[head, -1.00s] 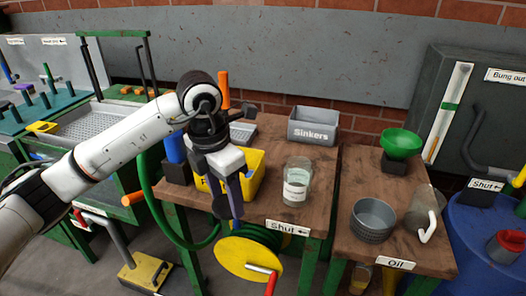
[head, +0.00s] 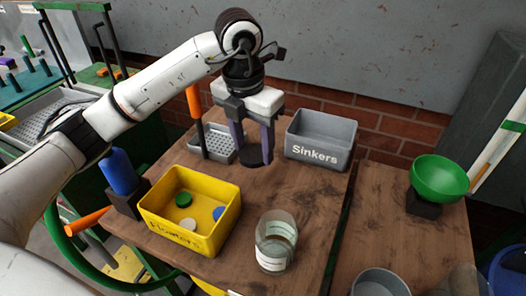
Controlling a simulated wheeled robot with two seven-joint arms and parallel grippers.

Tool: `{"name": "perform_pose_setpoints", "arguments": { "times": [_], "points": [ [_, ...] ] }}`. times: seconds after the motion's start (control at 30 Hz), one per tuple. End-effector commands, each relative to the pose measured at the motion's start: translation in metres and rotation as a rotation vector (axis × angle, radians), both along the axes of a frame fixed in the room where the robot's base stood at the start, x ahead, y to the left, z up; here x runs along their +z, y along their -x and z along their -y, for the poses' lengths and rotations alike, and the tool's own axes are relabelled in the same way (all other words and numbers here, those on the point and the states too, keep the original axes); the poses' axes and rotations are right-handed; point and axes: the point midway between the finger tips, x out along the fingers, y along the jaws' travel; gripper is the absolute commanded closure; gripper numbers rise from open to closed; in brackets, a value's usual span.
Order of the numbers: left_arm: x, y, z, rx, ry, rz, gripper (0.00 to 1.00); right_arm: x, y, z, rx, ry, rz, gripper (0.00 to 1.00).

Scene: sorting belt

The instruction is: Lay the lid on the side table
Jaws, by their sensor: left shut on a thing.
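My left gripper (head: 253,146) is above the back part of a wooden table (head: 225,262), fingers pointing down. It is shut on a dark round lid (head: 257,160), partly hidden by the fingers. I cannot tell whether the lid touches the wood. A glass jar (head: 275,243) with a white label and clear contents stands at the table's front right, without a lid on it. A second wooden table (head: 395,225) stands to the right, across a narrow gap. My right gripper is not in view.
A yellow bin (head: 160,226) with several discs stands left of the jar. A grey Sinkers bin (head: 318,153) and a perforated tray (head: 217,150) are near the lid.

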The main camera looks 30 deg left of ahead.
Motion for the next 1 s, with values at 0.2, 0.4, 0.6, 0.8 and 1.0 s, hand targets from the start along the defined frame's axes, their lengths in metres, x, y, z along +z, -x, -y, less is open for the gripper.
{"name": "perform_pose_setpoints", "arguments": {
  "times": [0.2,0.4,0.6,0.8,1.0],
  "points": [
    [0.001,-0.001,0.002,-0.056,0.007,-0.005,0.7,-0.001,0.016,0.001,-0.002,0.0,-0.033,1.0],
    [-0.027,0.0,0.001,-0.067,0.004,-0.01,0.7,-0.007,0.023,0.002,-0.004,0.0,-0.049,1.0],
    [-0.058,-0.001,0.001,-0.067,0.004,-0.007,0.7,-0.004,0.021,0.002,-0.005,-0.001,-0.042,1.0],
    [-0.074,0.0,0.0,-0.066,0.003,-0.007,0.7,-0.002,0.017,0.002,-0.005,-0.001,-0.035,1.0],
    [-0.1,0.0,0.0,-0.066,0.003,-0.006,0.7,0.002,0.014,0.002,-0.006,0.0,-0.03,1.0]
  ]
}}
